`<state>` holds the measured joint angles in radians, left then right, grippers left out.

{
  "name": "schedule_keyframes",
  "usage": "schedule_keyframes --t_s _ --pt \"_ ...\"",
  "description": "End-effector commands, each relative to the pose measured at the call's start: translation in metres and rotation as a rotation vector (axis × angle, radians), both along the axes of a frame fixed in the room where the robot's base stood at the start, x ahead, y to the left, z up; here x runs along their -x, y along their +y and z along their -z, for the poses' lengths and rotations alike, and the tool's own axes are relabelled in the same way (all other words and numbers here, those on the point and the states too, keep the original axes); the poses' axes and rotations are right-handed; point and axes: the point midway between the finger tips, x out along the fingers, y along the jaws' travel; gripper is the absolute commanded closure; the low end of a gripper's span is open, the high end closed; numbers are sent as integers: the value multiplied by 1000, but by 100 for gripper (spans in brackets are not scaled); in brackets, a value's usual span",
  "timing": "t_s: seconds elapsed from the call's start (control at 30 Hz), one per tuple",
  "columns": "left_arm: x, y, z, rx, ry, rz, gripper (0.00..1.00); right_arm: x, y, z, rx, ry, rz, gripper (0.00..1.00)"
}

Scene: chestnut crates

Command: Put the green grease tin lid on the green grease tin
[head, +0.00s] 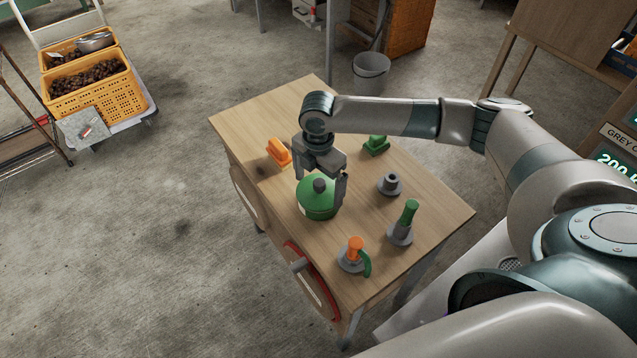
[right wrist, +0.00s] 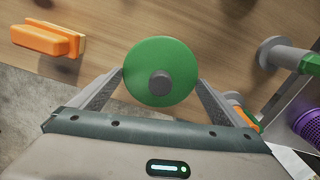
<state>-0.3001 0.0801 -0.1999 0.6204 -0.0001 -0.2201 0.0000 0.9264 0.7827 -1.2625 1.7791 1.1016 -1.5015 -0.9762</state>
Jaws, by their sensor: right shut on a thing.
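The green grease tin lid (head: 308,187) is a round green disc with a dark grey knob. My right gripper (head: 320,191) reaches down from above and is shut on the lid, one finger on each side of its rim. The right wrist view shows the lid (right wrist: 161,52) between the two fingertips (right wrist: 161,79). The green grease tin (head: 318,212) stands on the table directly under the lid. Lid and tin look lined up; whether the lid rests fully on it I cannot tell. In the wrist view the lid hides the tin. My left gripper is out of view.
The wooden table (head: 440,213) also holds an orange block (head: 279,152), a green block (head: 376,145), a grey flanged piece (head: 390,184), a green-handled piece (head: 408,215) and an orange-and-green piece (head: 355,250). Chestnut crates (head: 92,88) stand far left.

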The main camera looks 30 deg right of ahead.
Motion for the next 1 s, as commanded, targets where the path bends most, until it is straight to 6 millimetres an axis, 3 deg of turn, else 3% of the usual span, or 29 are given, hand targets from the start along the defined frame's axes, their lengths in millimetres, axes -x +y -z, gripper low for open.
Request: schedule_keyframes --t_s 0.63,0.67,1.0 --pt "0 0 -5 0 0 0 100 0 0 3 0 0 0 27" --pt "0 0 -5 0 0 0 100 0 0 3 0 0 0 0" --pt "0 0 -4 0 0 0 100 0 0 0 0 -1 0 0"
